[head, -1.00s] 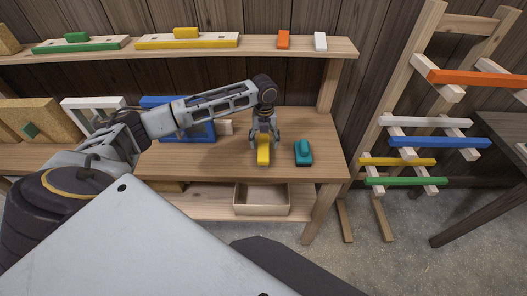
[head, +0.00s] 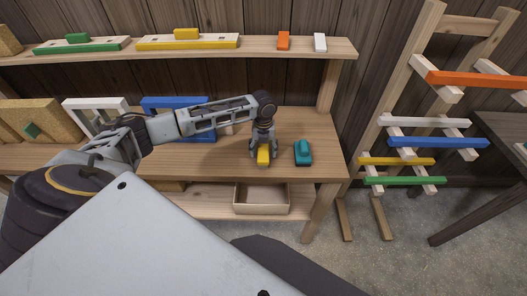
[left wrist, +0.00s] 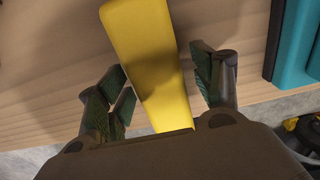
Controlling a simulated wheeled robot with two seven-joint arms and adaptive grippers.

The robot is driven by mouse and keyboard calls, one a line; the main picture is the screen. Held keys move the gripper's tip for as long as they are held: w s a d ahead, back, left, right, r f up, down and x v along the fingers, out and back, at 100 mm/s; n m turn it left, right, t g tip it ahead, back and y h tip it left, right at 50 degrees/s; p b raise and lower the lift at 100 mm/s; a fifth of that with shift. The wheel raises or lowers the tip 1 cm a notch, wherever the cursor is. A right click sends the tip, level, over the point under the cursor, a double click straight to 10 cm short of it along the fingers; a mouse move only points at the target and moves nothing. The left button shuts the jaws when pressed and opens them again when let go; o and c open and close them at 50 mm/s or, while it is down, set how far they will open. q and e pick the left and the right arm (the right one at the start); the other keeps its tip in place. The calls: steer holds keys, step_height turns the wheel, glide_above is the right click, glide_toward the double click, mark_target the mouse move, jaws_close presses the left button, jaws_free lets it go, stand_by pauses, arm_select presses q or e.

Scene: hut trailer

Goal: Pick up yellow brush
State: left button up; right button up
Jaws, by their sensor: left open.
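The yellow brush (head: 263,155) lies on the wooden workbench near its front edge. In the left wrist view the yellow brush (left wrist: 150,60) runs between the two fingers, with a gap on each side. My left gripper (head: 263,150) is open and points down over the brush; in the wrist view its fingers (left wrist: 160,95) straddle it. The gripper hides part of the brush in the head view. My right gripper is not in view.
Blue (head: 200,132) and white frames stand behind my left arm. A shelf (head: 200,52) with coloured blocks runs above the bench. An open box (head: 262,209) sits below.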

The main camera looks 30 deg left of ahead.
mark_target(264, 147)
arm_select(q)
steer(key=c, duration=1.2)
steer(key=shift+r, duration=0.1)
steer(key=shift+r+b, duration=0.55)
steer(key=shift+r, duration=4.4)
steer(key=o, duration=0.4)
steer(key=shift+c, duration=1)
